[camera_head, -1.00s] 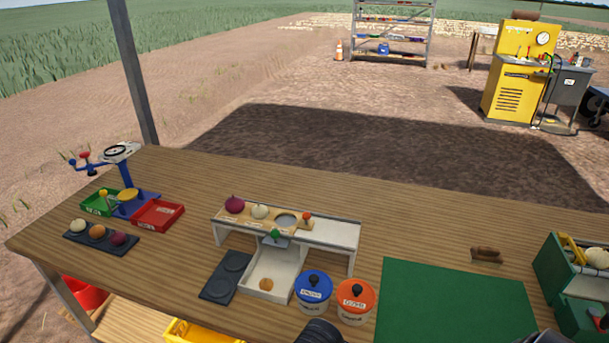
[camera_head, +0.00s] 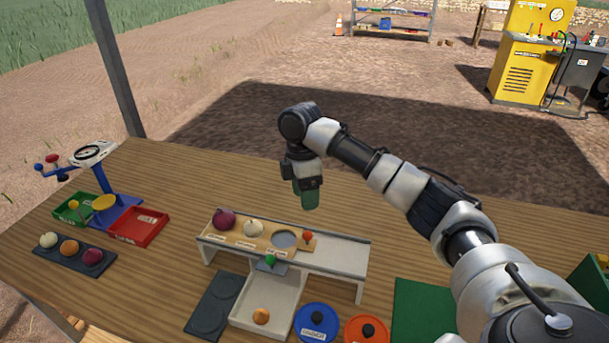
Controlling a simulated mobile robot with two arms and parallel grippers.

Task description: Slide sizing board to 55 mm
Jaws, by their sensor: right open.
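The wooden sizing board (camera_head: 263,242) lies on top of a white stand (camera_head: 345,252) in the middle of the table. A red onion (camera_head: 224,220) and a white onion (camera_head: 253,228) sit on its left and middle parts, and an open round hole (camera_head: 284,239) is at its right. An orange-red knob (camera_head: 307,236) stands at the board's right end. The size labels are too small to read. My right gripper (camera_head: 307,203) points down, open, above and apart from the knob; its fingers are partly hidden. My left gripper is out of view.
A green-knobbed gate (camera_head: 270,261) is at the stand's front, above a white tray (camera_head: 277,307) holding a yellow-brown onion (camera_head: 261,316). The stand's top right of the board is clear.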

